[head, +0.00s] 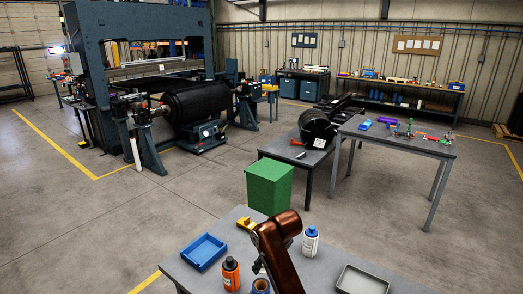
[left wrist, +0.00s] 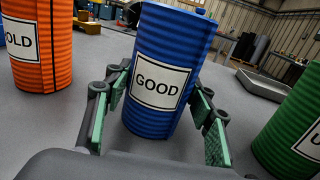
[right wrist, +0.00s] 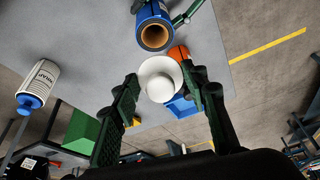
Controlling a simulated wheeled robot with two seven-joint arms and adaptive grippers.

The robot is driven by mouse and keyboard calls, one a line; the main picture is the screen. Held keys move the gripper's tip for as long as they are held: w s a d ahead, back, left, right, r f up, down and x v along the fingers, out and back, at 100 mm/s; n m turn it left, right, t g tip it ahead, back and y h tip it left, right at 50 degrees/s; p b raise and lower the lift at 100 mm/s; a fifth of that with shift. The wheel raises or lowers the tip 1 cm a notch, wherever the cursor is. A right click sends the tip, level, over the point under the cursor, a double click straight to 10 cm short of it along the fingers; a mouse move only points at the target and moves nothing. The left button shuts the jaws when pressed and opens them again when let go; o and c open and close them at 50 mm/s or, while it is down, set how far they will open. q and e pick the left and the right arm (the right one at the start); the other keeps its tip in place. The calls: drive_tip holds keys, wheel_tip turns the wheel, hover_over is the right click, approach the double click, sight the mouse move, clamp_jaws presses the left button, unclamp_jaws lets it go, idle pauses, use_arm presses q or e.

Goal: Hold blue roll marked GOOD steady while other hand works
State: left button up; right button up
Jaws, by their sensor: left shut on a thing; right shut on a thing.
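The blue ribbed roll marked GOOD (left wrist: 160,80) stands slightly tilted in the left wrist view. My left gripper (left wrist: 158,112) has its green-padded fingers on both sides of it, shut on it. My right gripper (right wrist: 168,90) is shut on a white round piece (right wrist: 160,78) close to that end. In the head view the right gripper (head: 258,266) is small and partly hidden by my arm.
An orange roll (left wrist: 35,45) and a green roll (left wrist: 292,130) stand either side of the blue one. A blue tray (head: 204,252), an orange bottle (head: 231,274), a white bottle (head: 310,241) and a grey tray (head: 362,281) are on the table. A green box (head: 269,187) stands behind.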

use_arm(q)
drive_tip(key=o, duration=1.7)
drive_tip(key=shift+c, duration=0.2)
